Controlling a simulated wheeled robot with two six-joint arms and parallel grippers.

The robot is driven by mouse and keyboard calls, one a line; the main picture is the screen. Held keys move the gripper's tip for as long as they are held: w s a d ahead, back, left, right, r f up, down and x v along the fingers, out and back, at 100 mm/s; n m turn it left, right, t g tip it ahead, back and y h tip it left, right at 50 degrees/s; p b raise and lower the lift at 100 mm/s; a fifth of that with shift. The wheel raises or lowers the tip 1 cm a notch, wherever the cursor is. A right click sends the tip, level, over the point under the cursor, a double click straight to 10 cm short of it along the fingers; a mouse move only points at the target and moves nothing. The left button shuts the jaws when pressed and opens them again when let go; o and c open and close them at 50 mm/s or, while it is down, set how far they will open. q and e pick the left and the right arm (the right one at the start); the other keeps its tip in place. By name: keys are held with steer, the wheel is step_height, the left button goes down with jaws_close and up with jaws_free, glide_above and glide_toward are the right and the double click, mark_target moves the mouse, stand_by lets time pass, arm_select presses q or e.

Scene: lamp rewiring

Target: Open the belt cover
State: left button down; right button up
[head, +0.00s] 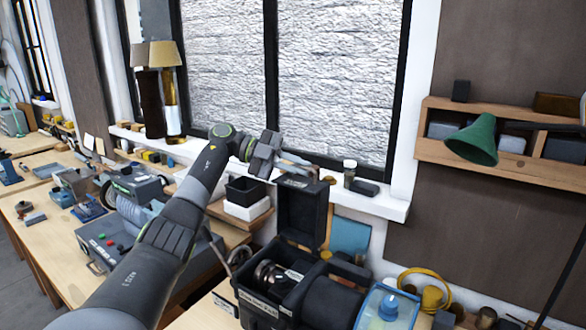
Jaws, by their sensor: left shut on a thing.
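The belt cover (301,214) appears to be the black lid that stands upright at the back of a black machine housing (262,303). The housing is open at the top, and a round metal part (272,274) shows inside it. My left gripper (306,168) is at the top edge of the lid, shut on it; the exact contact is small and partly hidden by the gripper body. My right gripper is not in view.
A window sill (385,200) with a small jar (349,172) runs behind. A green lamp shade (474,140) juts from the right shelf. Grey machines crowd the left bench.

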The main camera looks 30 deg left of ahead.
arm_select(q)
steer(key=shift+w, duration=0.35)
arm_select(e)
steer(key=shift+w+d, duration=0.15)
arm_select(q)
steer(key=c, duration=1.5)
jaws_free()
steer(key=shift+s, duration=0.1)
